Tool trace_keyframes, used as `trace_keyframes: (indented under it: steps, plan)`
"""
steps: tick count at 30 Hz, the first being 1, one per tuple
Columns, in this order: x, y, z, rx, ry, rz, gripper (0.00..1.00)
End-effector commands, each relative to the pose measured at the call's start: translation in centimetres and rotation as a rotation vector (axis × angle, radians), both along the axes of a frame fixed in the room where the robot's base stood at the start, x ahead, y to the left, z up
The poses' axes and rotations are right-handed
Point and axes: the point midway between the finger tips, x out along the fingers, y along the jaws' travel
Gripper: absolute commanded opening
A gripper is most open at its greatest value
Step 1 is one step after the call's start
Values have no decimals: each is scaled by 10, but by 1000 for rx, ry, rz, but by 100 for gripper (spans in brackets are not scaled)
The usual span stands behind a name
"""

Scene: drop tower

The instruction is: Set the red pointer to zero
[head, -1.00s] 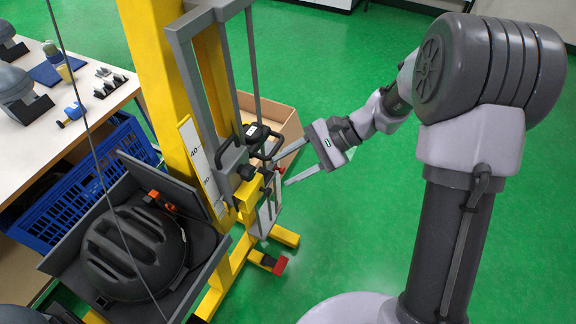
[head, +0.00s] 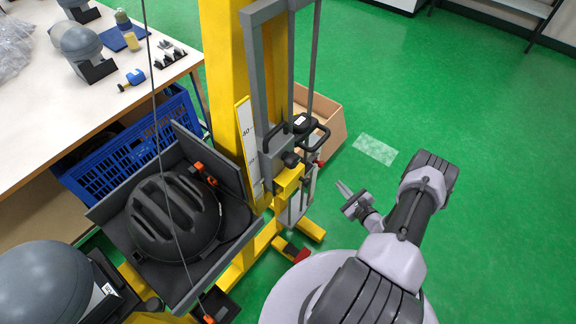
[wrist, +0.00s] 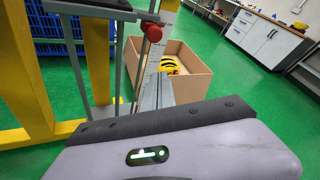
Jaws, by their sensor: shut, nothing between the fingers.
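The red pointer (head: 320,163) shows as a small red piece on the right side of the yellow drop tower (head: 222,60), partly hidden by the carriage. In the wrist view it looks like a red knob (wrist: 152,31) beside a pale upright scale strip (wrist: 153,62); I cannot read its value. My gripper (head: 341,187) is shut and empty, to the right of the tower and lower in the picture than the pointer, with a gap between them. Its fingers (wrist: 156,92) point toward the strip in the wrist view, below the red knob.
A black helmet (head: 172,222) sits in the grey tray at the tower. A cardboard box (head: 331,116) stands on the floor behind the tower; in the wrist view a yellow-black item (wrist: 168,65) lies in it. A blue crate (head: 100,170) and a table stand left. Green floor is clear at right.

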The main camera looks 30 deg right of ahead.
Motion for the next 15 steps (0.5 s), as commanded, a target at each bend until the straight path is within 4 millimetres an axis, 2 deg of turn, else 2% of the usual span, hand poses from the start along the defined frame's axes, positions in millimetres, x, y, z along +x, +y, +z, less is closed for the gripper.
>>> trace_keyframes:
  steps: [2, 5, 15]
  plan:
    - [-2, -4, -7, -2, 3, -23, 0]
    - [13, -4, -13, -3, 2, -18, 0]
    - [85, -10, -35, -3, 1, -14, 0]
